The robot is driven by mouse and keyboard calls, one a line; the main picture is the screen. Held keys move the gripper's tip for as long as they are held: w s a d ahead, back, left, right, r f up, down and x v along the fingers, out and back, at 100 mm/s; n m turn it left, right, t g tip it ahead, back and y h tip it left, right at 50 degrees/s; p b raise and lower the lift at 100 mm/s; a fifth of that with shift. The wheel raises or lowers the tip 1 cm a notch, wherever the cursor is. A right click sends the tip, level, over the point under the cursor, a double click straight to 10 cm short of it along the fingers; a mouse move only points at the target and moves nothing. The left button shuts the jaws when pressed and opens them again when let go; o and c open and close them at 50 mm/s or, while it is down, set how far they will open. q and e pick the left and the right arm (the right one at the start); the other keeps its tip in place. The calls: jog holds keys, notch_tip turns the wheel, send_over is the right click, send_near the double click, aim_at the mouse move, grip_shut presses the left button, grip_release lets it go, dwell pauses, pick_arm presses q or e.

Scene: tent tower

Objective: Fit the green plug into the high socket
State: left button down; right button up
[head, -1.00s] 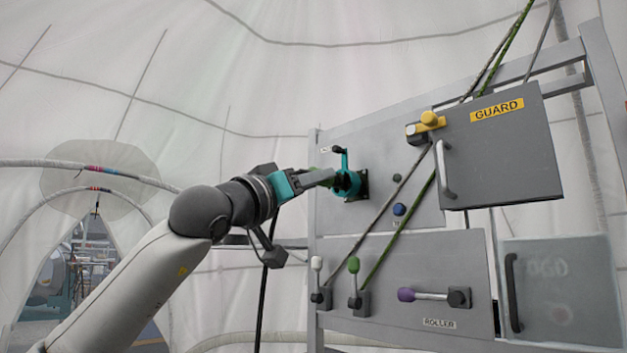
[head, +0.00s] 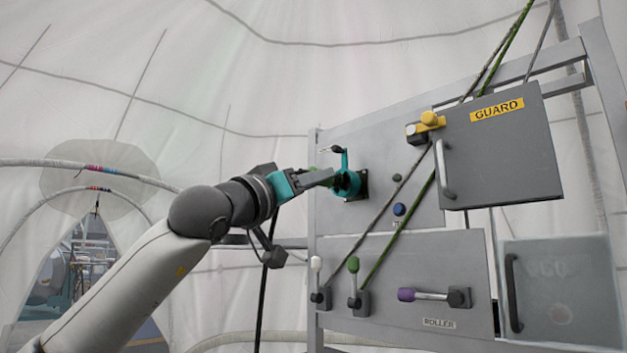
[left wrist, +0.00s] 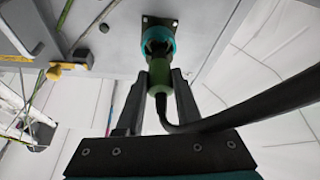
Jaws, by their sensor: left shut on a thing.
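The green plug (left wrist: 159,77) is between the fingers of my left gripper (left wrist: 165,85), which is shut on it. A dark cable runs from the plug's rear to the right in the left wrist view. The plug's front end is at the teal ring of the high socket (left wrist: 157,36). How deep it sits inside cannot be told. In the head view the teal socket (head: 347,183) is on the upper panel, with a teal lever above it. My left gripper (head: 330,180) reaches it from the left and hides most of the plug. My right gripper is not in view.
A grey guard box (head: 500,145) with a yellow latch (head: 430,121) juts out to the right. Ropes cross the panel. Below are white, green (head: 353,265) and purple (head: 407,294) handled levers. Free room lies left of the panel.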

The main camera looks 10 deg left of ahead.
pick_arm(q)
jog(key=shift+w+d+p, duration=0.4)
jog(key=shift+w, duration=0.2)
jog(key=shift+w+d+p, duration=0.35)
jog(key=shift+w, duration=0.2)
jog(key=shift+c, duration=2.3)
grip_release()
jog(key=shift+s+a+f+b, duration=0.25)
jog(key=shift+s+b, duration=0.15)
jog(key=b+v, duration=0.6)
jog(key=v, duration=0.8)
jog(key=shift+s, duration=0.2)
